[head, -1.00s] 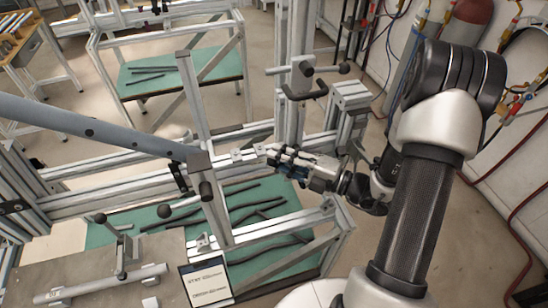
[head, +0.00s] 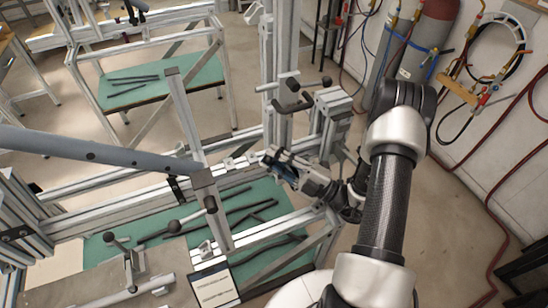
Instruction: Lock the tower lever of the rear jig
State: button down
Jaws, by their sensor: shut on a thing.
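My gripper (head: 267,157) is at the middle of the head view, coming in from the right. Its jaws are shut on a small light metal part (head: 240,162) at the rail beside the upright; the fingers hide much of the grip. Behind and above it stands the grey metal tower post (head: 285,128) of the frame. A lever (head: 293,100) with black knobs and a dark handle sits on the tower's upper part, apart from my gripper. I cannot tell whether this lever is locked.
A long blue-grey tube (head: 90,150) reaches in from the left to an upright (head: 187,120). A knobbed clamp (head: 125,255) and a sign (head: 214,287) are in front. A green-topped table (head: 165,78) stands behind. Gas hoses (head: 495,70) hang at the right wall.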

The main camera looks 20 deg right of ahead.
jog(key=c, duration=1.7)
grip_release()
jog(key=v, duration=1.2)
